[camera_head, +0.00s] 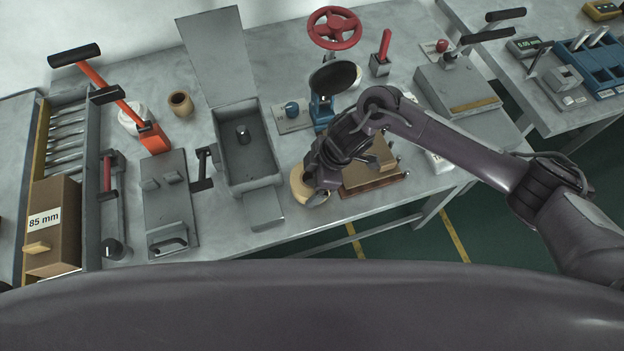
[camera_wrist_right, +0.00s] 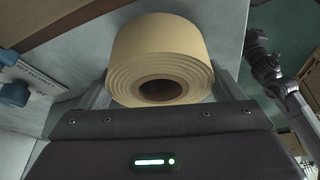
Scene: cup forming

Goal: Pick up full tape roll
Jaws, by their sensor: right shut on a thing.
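The full tape roll (camera_head: 299,186) is a tan, thick-walled roll with a dark brown core. In the head view it shows partly, behind my right gripper (camera_head: 322,180), near the front edge of the grey bench. In the right wrist view the tape roll (camera_wrist_right: 160,62) sits between the two fingers of my right gripper (camera_wrist_right: 160,98), with its core facing the camera. The right gripper is shut on the roll. I cannot tell if the roll touches the bench. My left gripper is not in view.
A brown wooden block (camera_head: 375,168) stands just right of the roll. An open grey metal box (camera_head: 248,160) is to the left. A blue press with a red wheel (camera_head: 334,28) stands behind. A cardboard box marked 85 mm (camera_head: 55,235) is at the far left.

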